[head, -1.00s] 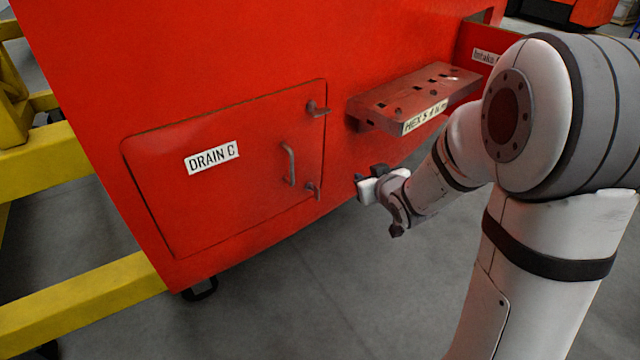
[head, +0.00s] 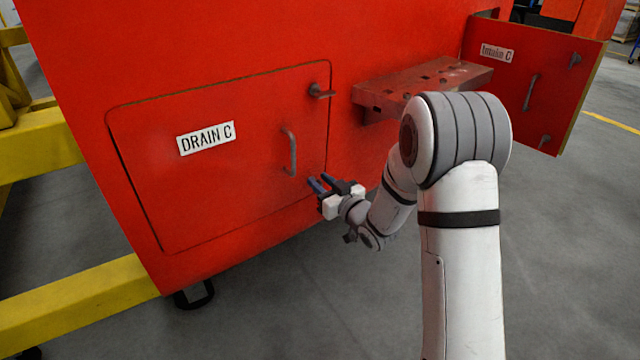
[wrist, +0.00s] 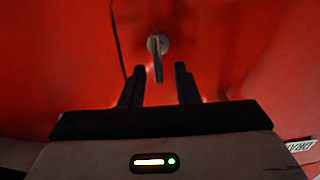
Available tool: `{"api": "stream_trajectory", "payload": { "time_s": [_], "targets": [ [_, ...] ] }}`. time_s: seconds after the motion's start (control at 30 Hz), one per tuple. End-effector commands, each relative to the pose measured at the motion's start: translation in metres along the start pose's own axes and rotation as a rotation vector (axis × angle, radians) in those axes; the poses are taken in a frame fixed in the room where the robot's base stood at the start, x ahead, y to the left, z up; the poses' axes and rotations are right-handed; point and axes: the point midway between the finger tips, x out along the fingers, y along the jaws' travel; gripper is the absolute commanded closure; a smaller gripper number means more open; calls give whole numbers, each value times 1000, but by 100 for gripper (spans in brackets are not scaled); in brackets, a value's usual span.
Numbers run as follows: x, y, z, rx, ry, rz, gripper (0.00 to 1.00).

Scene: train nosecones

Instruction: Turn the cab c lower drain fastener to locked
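The drain C door (head: 230,200) is a red panel, flush with the red cab side. In the wrist view the lower fastener (wrist: 157,44) shows as a round grey boss with a short lever pointing toward my gripper. My gripper (wrist: 160,68) is open, one dark finger on each side of the lever's end. I cannot tell whether a finger touches it. The upper fastener (head: 320,92) sticks out to the right at the door's upper right corner.
A grey handle (head: 290,152) sits on the door just left of the fasteners. A red perforated shelf (head: 400,88) juts out above my arm. The intake C door (head: 540,85) stands open at right. Yellow beams (head: 80,300) lie at left; grey floor is clear below.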

Motion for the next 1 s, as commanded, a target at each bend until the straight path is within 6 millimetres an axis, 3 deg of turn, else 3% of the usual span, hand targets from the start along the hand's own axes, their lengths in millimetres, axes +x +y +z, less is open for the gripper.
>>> {"api": "stream_trajectory", "payload": {
  "time_s": [0.37,0.73,1.0],
  "targets": [
    [10,0,0,0,0,1,72],
    [9,1,0,-1,0,2,100],
    [9,1,0,0,0,2,100]
  ]
}}
